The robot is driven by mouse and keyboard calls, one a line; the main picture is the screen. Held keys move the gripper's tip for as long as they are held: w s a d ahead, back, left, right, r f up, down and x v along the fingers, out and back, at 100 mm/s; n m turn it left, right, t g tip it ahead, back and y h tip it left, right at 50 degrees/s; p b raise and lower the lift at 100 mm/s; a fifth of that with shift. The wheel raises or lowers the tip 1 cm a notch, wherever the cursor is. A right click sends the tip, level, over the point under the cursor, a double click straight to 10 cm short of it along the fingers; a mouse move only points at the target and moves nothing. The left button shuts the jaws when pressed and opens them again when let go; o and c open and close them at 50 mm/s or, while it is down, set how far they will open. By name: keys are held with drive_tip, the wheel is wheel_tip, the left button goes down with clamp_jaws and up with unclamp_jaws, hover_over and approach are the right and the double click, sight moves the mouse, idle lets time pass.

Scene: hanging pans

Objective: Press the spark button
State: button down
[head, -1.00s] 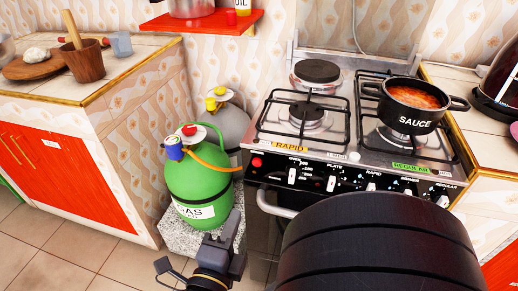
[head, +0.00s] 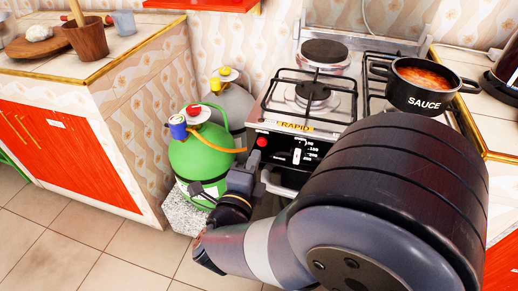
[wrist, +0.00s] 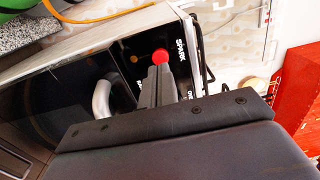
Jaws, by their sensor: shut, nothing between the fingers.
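The red round spark button (head: 262,142) is on the left end of the stove's black front panel. In the wrist view the red button (wrist: 160,55) sits beside the word SPARK, just beyond my fingertips. My gripper (wrist: 160,70) is shut and empty, with its tips pointing at the button and overlapping its near edge in the picture. I cannot tell whether they touch it. In the head view my gripper (head: 247,168) is just below and left of the button, in front of the stove.
The green gas bottle (head: 200,155) and a grey bottle (head: 233,105) stand close to the left. The oven handle (wrist: 101,98) is near my fingers. A sauce pot (head: 420,95) is on the right burner. My arm hides much of the panel.

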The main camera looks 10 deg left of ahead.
sight(261, 144)
drive_tip(key=shift+w+d, duration=0.1)
drive_tip(key=shift+w, duration=1.4)
